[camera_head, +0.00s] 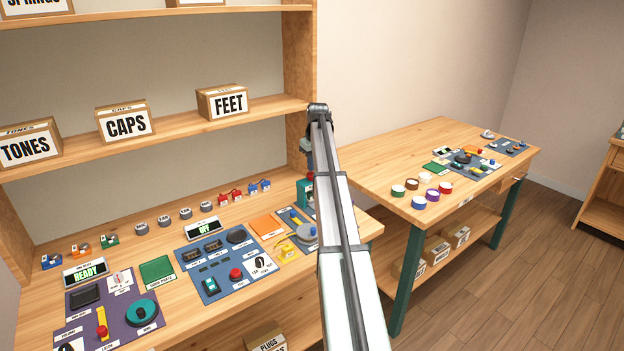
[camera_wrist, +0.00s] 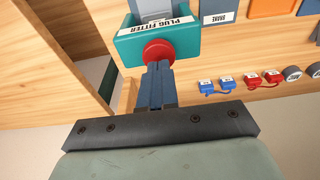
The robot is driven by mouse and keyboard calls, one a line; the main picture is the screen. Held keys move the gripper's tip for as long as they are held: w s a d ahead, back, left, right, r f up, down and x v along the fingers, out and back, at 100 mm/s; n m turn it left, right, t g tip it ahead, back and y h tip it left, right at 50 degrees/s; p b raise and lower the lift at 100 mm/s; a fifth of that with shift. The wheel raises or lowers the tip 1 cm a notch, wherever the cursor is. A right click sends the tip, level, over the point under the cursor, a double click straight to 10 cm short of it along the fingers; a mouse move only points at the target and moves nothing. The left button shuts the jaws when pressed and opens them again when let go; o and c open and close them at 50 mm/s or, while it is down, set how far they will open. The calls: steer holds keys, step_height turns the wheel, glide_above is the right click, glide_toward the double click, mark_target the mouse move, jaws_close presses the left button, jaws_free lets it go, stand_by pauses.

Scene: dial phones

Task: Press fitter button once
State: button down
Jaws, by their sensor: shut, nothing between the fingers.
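The plug fitter (camera_wrist: 190,48) is a teal block with a white "PLUG FITTER" label at the top of the wrist view. Its round red button (camera_wrist: 158,48) is on the side facing me. My gripper (camera_wrist: 158,66) is shut and empty, with its blue-grey fingertips at the lower edge of the button, overlapping it in the picture. I cannot tell whether they touch it or whether it is pressed in.
Small blue plugs (camera_wrist: 217,86) and red plugs (camera_wrist: 264,79) lie right of the fitter. A wooden shelf upright (camera_wrist: 62,45) stands close on the left. A blue panel (camera_head: 222,262) and a purple panel (camera_head: 122,320) lie along the bench. A second table (camera_head: 390,155) stands right.

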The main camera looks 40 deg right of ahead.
mark_target(312, 174)
steer(key=shift+f, duration=0.95)
stand_by(0.4)
steer(key=shift+r, duration=0.15)
step_height(312, 174, up, 13)
stand_by(1.4)
stand_by(0.6)
